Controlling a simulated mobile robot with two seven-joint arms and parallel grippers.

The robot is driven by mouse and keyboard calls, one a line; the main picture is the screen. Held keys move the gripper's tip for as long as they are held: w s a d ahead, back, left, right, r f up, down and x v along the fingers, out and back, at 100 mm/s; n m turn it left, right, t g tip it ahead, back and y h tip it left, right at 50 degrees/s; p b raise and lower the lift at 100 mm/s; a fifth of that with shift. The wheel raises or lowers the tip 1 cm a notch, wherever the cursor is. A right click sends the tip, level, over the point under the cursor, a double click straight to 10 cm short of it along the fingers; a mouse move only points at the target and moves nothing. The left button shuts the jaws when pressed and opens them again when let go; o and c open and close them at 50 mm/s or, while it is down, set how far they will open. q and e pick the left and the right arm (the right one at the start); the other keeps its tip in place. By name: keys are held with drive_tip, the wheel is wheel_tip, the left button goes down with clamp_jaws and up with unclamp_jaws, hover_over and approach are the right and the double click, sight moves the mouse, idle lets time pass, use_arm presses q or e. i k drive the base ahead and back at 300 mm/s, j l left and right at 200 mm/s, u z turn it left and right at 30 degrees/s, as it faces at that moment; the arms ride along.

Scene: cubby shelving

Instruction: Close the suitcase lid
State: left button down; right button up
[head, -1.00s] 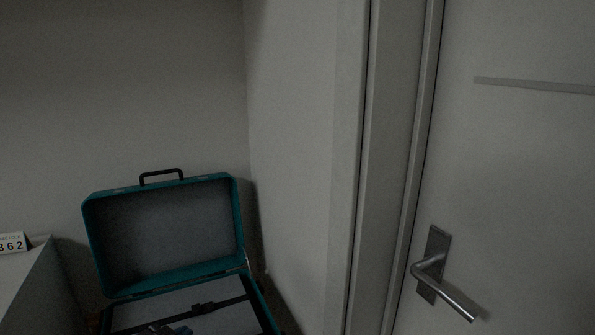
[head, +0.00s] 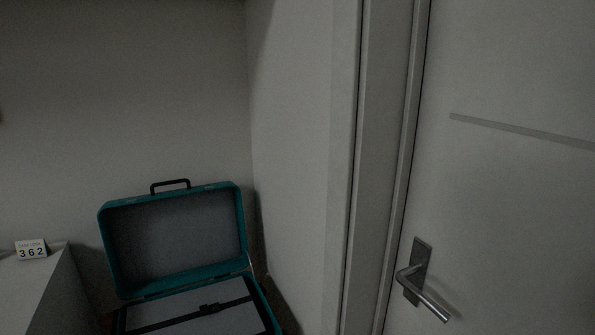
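A teal suitcase stands open at the lower left in the head view, near the room's corner. Its lid (head: 177,242) is raised, with the grey lining facing me and a black handle (head: 170,186) on its top edge. The base (head: 190,307) holds a grey panel crossed by a black strap with a buckle (head: 211,309). The base's front is cut off by the bottom edge of the picture. Neither of my grippers shows in this view.
A pale cabinet or table top (head: 30,285) is left of the suitcase, with a small calendar block (head: 31,250) reading 362. A wall (head: 295,150) is close on the suitcase's right. A closed door (head: 500,200) with a metal handle (head: 424,290) fills the right side.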

sight(154, 243)
drive_tip(key=j+z, duration=0.1)
drive_tip(key=z, duration=0.35)
drive_tip(key=k+j+z, duration=0.1)
drive_tip(key=j+z, duration=0.2)
drive_tip(key=k+j+z, duration=0.1)
drive_tip(key=j+z, duration=0.25)
drive_tip(key=k+j, duration=0.15)
drive_tip(key=j, duration=0.2)
drive_tip(key=k+j, duration=0.1)
drive_tip(key=j, duration=0.25)
drive_tip(key=k+j+z, duration=0.1)
drive_tip(key=j, duration=0.25)
drive_tip(key=k+j, duration=0.2)
drive_tip(key=j+z, duration=0.05)
drive_tip(key=j, duration=0.05)
